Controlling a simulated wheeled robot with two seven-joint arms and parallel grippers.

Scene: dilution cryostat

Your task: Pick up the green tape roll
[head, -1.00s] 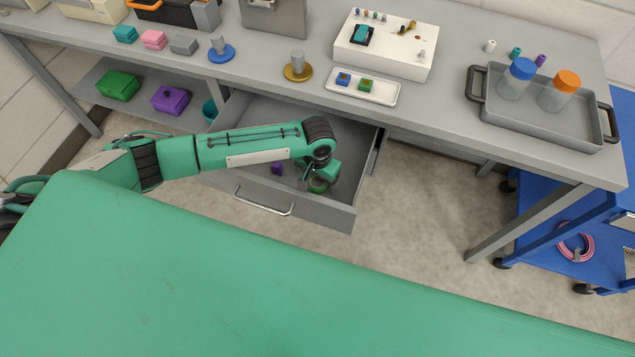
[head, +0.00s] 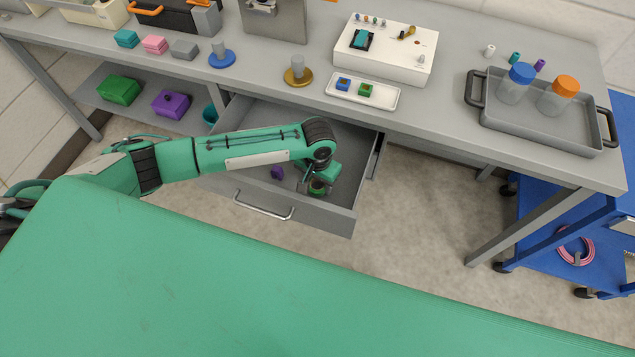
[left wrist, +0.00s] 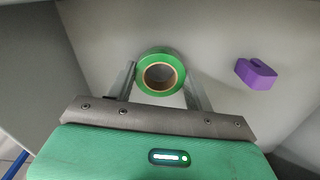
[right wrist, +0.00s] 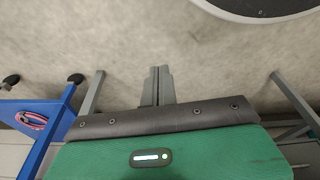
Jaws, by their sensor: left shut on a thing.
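The green tape roll (left wrist: 160,73) with a brown core sits between the two fingers of my left gripper (left wrist: 160,82) in the left wrist view. The fingers are shut on its sides. In the head view the left gripper (head: 318,187) is inside the open drawer, with the green roll (head: 317,187) partly hidden by the wrist. Whether the roll touches the drawer floor I cannot tell. My right gripper (right wrist: 158,85) shows in the right wrist view with its fingers together and nothing between them, over bare floor.
The open grey drawer (head: 330,218) also holds a purple block (left wrist: 256,73), right of the roll in the left wrist view. The bench top (head: 290,95) overhangs the drawer. A white tray (head: 390,101) and a grey tray (head: 545,130) stand on it. A blue cart (head: 560,235) stands at right.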

